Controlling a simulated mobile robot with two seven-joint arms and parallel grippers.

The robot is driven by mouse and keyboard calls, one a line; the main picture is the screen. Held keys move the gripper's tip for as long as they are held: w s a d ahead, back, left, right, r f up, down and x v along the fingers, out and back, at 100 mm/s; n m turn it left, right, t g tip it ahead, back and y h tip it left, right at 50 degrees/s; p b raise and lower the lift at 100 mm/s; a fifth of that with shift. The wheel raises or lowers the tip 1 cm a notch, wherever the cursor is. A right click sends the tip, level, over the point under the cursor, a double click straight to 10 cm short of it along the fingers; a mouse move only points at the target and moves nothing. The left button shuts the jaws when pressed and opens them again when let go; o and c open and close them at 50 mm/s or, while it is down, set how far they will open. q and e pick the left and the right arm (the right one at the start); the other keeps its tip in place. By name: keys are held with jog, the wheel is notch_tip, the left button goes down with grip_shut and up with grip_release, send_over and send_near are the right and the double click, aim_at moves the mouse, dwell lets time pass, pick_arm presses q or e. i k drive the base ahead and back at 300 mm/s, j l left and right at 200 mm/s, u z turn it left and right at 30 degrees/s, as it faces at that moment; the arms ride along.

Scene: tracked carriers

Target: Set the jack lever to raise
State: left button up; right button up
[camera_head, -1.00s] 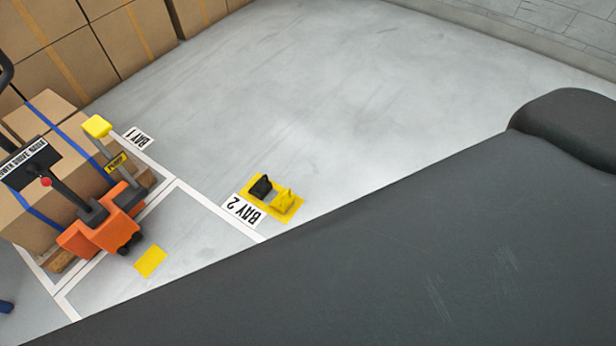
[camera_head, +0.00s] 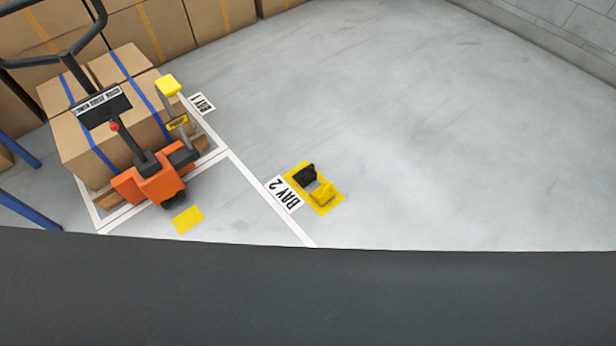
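The orange pallet jack (camera_head: 150,183) stands at the left, in front of the strapped boxes on a pallet. Its tall dark handle (camera_head: 80,45) rises with a loop at the top. A sign plate and a small red knob (camera_head: 114,126) sit on the handle. To the right of it, a grey lever (camera_head: 176,108) with a yellow end block and a yellow label stands up from the jack, leaning slightly left. I cannot read which setting it marks. Neither of my grippers shows in this view.
Boxes with blue straps (camera_head: 90,135) stand inside white floor lines at bay 1. A yellow plate with black and yellow blocks (camera_head: 314,190) lies beside the bay 2 sign (camera_head: 284,193). A yellow floor patch (camera_head: 188,219) is near the jack. Open floor (camera_head: 450,140) spans the right.

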aim_at(114, 126)
jog(key=k+l+u, duration=0.1)
jog(key=u, duration=1.35)
jog(key=i+l+z, duration=0.15)
jog(key=i+l, duration=0.15)
jog(key=i, duration=0.15)
jog(key=i+l+z, duration=0.15)
jog(key=i+l, duration=0.15)
jog(key=i, duration=0.15)
jog(key=i+l+z, duration=0.15)
jog(key=i, duration=0.3)
